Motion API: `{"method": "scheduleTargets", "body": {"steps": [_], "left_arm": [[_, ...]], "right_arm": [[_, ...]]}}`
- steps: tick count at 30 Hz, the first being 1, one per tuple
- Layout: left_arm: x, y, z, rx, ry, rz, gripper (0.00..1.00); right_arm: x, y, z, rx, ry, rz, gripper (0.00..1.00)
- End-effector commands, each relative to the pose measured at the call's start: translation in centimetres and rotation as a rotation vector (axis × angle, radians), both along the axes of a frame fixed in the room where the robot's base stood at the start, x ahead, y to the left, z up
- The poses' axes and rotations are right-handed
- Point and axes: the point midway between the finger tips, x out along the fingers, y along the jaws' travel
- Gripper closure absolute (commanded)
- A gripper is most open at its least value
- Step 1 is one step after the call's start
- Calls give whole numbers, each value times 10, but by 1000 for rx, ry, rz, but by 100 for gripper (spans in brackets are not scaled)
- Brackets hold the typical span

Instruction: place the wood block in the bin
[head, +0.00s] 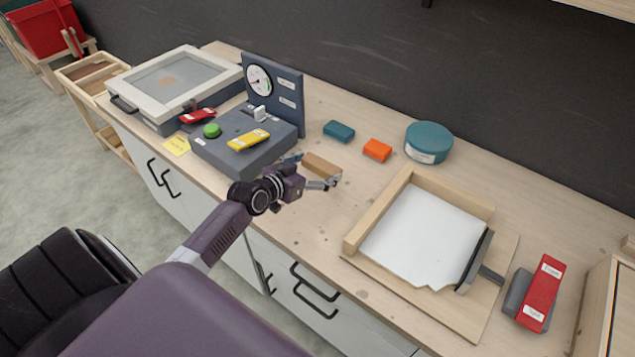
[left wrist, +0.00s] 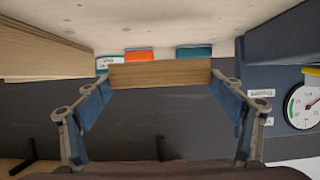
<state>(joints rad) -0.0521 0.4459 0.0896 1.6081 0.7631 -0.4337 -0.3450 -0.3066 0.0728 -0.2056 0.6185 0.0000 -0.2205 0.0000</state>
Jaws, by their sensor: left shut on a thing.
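The wood block (head: 321,167) is a small light-brown bar near the middle of the counter in the head view. My left gripper (head: 310,172) is shut on it, with one finger on each side. In the left wrist view the block (left wrist: 160,75) spans the gap between the blue finger pads of my left gripper (left wrist: 162,82). I cannot tell whether it touches the counter. A red bin (head: 42,28) stands on a wooden stand at the far upper left, away from the counter; its inside is mostly hidden. My right gripper is not in view.
A grey console with a gauge (head: 259,80) stands left of the block. Behind the block are a teal block (head: 339,131), an orange block (head: 377,149) and a round teal tin (head: 428,140). A wood-sided board with white sheet (head: 425,235) lies right.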

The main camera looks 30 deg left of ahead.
Motion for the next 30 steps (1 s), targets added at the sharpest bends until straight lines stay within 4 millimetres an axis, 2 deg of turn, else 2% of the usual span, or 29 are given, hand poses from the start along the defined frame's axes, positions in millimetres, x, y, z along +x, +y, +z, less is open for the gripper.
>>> {"method": "scheduleTargets", "body": {"steps": [3,8,14,27,28,30], "left_arm": [[0,0,-19,1,-1,1,40],[0,0,-31,1,-1,0,40],[0,1,-60,2,-1,0,40],[0,1,-68,1,-2,1,40],[0,1,-68,1,-1,1,13],[0,0,-67,0,-1,1,5]], "right_arm": [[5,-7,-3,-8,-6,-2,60],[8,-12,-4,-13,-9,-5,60],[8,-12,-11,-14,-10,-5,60],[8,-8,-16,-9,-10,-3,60],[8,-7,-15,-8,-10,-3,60],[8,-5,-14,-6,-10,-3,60]]}}
